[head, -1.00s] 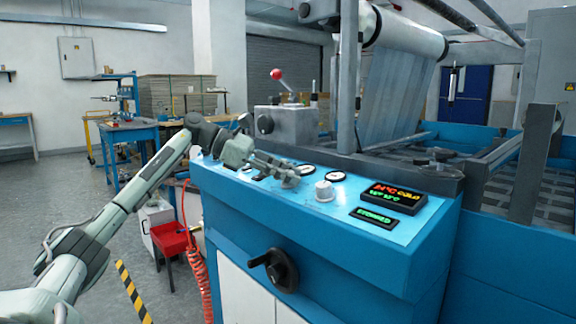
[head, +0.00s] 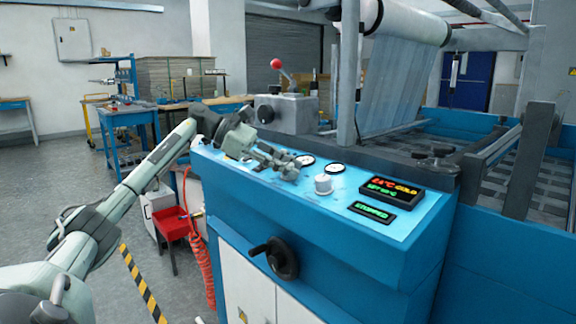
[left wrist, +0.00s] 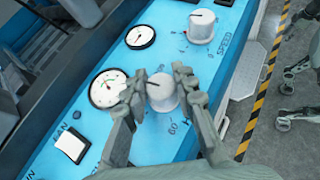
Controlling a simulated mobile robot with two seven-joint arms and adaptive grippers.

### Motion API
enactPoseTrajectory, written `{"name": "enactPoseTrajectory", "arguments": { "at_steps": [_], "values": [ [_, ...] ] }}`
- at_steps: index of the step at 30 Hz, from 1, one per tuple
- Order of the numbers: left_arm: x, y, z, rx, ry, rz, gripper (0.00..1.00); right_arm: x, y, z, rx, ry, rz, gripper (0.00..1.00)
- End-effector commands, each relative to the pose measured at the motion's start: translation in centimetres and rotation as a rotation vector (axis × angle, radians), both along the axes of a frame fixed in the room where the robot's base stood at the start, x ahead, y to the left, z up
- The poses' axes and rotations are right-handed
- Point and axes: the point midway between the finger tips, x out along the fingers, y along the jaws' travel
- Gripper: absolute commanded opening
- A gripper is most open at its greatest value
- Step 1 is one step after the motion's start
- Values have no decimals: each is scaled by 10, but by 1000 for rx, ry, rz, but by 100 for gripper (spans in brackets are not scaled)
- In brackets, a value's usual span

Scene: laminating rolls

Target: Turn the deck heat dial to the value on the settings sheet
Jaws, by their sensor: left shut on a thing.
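My left gripper (head: 290,168) reaches over the blue control panel (head: 385,265). In the left wrist view its fingers (left wrist: 160,88) are shut on a white dial (left wrist: 162,97), one finger on each side. The dial has a dark pointer line, and a "60" mark is printed below it. Its name label is hidden, and the gripper covers it in the head view. A second white dial (head: 323,184), marked SPEED in the left wrist view (left wrist: 201,27), stands apart to the right. My right gripper (left wrist: 290,105) seems to show at the wrist view's right edge, fingers apart. I see no settings sheet.
Round gauges (head: 335,169) sit behind the dials. The display (head: 390,192) shows a red temperature and "COLD"; the one below (head: 372,212) reads STOPPED. A black hand crank (head: 276,258) sticks out of the front. A red-knobbed lever (head: 277,64) stands behind the panel.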

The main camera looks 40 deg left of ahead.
Motion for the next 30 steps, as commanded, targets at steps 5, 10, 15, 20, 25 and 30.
{"name": "enactPoseTrajectory", "arguments": {
  "at_steps": [5, 10, 15, 20, 25, 30],
  "values": [
    [0, 0, -1, 1, 3, -1, 46, 0, 0, 0, 0, -1, 0, 40],
    [0, 0, -1, 0, 2, 0, 48, 0, 0, 0, 0, -1, 0, 40],
    [-1, 2, 1, 0, 1, 1, 48, -1, -1, 0, -1, 3, -1, 40],
    [-12, 16, 10, 2, 0, 3, 48, -1, -1, 0, -1, 2, -1, 40],
    [-32, 42, 27, 1, 1, 4, 48, -1, -1, 0, -1, 2, -1, 40],
    [-50, 66, 42, 1, 0, 2, 48, 0, 0, 0, -1, 1, 0, 40]
  ]
}}
